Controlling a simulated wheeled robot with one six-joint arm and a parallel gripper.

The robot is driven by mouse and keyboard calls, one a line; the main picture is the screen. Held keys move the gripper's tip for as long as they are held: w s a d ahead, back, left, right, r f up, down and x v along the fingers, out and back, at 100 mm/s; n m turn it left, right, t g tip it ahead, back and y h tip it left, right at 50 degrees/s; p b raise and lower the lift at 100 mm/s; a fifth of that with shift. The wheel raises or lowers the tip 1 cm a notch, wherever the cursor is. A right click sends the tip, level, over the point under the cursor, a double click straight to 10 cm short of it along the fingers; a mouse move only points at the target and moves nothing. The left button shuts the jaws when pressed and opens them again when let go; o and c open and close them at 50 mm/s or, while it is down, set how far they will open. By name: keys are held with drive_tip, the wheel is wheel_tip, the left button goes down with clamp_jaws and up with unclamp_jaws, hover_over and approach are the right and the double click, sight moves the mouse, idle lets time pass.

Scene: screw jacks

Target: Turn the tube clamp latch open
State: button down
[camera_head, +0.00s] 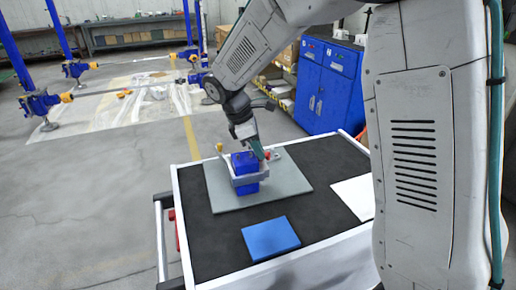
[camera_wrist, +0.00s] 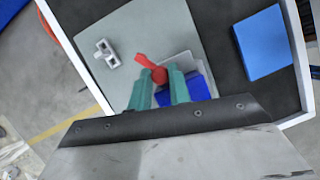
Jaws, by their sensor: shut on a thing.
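The tube clamp is a grey bracket (camera_head: 250,178) around an upright blue block (camera_head: 244,190), standing on a grey plate (camera_head: 222,204). Its red latch (camera_wrist: 144,61) shows in the wrist view as a short lever with a round knob. My gripper (camera_wrist: 161,78) has teal fingers, one on each side of the red knob, and is shut on it. In the head view my gripper (camera_head: 261,153) reaches down at the clamp's right side, with only a bit of red showing. The fingers hide part of the clamp and block in the wrist view.
A small grey fitting (camera_wrist: 107,54) sits on the plate beside the clamp. A yellow-tipped piece (camera_head: 219,148) rises at the clamp's left. A flat blue slab (camera_head: 270,238) and a white sheet (camera_head: 355,196) lie on the black cart top, with bare surface between them.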

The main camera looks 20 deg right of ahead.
drive_tip(key=c, duration=1.3)
unclamp_jaws()
